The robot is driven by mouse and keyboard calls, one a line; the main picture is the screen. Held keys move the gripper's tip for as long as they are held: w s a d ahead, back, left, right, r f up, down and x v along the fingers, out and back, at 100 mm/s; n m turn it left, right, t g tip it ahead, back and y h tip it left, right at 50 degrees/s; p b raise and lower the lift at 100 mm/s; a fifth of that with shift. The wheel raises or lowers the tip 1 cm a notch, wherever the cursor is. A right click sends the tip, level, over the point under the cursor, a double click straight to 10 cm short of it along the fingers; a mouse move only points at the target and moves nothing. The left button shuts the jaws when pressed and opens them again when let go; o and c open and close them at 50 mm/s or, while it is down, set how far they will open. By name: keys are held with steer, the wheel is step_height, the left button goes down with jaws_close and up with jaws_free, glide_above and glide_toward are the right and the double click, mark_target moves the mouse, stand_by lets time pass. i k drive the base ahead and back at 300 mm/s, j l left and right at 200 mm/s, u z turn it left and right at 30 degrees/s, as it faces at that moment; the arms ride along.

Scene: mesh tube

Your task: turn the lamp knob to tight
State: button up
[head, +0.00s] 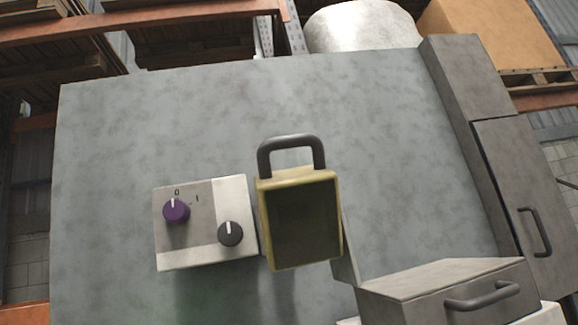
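A pale control box (205,250) stands on the grey surface, left of centre. Its left side carries a purple knob (176,211) with a white pointer line pointing up, near a "0" mark; a second mark like "I" is to its right. Its right side carries a dark grey knob (230,234) with its white line also pointing up. Right beside the box is a yellow lamp-like case (330,225) with a dark front and a dark carrying handle on top. No label tells which knob is the lamp knob. My gripper does not show in this view.
The grey surface (390,150) is clear above and left of these things. A grey box with a handle (440,290) is at lower right, and a grey cabinet (515,190) with a handle runs along the right edge. Pallet racks (190,35) and a white drum (360,28) are behind.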

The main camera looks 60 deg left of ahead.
mark_target(230, 234)
steer(key=k+u, duration=0.1)
steer(key=u, duration=0.3)
steer(key=k+j+u, duration=0.1)
steer(key=u, duration=0.35)
steer(key=j+u, duration=0.25)
steer(key=u, duration=0.15)
steer(key=k, duration=0.05)
